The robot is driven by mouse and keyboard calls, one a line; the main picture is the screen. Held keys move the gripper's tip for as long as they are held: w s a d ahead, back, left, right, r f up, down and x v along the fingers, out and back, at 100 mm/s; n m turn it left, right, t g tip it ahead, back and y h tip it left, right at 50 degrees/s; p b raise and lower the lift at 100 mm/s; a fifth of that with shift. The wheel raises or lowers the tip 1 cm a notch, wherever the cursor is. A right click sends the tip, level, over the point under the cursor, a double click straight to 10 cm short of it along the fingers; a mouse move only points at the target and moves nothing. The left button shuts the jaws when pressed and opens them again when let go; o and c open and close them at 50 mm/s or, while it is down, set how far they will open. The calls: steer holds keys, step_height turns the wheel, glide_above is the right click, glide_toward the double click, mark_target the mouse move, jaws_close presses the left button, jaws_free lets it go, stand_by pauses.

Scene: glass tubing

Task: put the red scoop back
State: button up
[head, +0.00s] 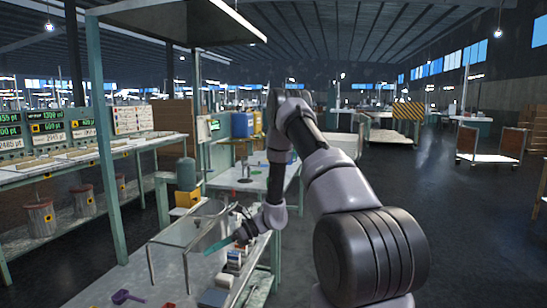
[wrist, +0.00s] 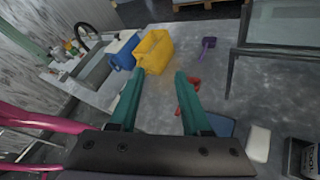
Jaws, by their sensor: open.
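A red thing (wrist: 195,83), likely the red scoop, lies on the grey bench top in the wrist view. My right finger covers its middle, so its full shape is hidden. A bit of red (head: 169,305) also shows at the bottom edge of the head view. My gripper (wrist: 158,80) has two teal fingers, spread apart with nothing between them. In the head view my gripper (head: 217,246) hangs over the bench beside the clear-sided frame. A purple scoop (wrist: 208,43) lies beyond the red thing, and it shows in the head view (head: 126,297).
The clear-sided metal frame (head: 188,238) stands on the bench, at the right of the wrist view (wrist: 232,72). A yellow container (wrist: 154,50) and a blue one (wrist: 124,52) show at upper left. A white block (wrist: 258,143) and a dark labelled box (wrist: 294,156) sit lower right.

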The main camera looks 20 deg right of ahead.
steer(key=s+d+r+n+h, duration=0.1)
steer(key=s+r+n+h, duration=0.35)
steer(key=r, duration=0.85)
steer(key=s+d+r+n+h, duration=0.15)
steer(key=s+r+n, duration=0.45)
steer(key=r, duration=0.6)
steer(key=s+d+r+n+t+h, duration=0.3)
steer(key=s+d+r+n, duration=0.1)
steer(key=s+r, duration=0.3)
steer(key=s+d+r+n+t+h, duration=0.2)
steer(key=s+d+r+n+t, duration=0.1)
steer(key=s+r, duration=0.4)
steer(key=shift+s+d+r+n+t+h, duration=0.35)
steer(key=shift+s+d+n, duration=0.35)
steer(key=shift+n, duration=0.45)
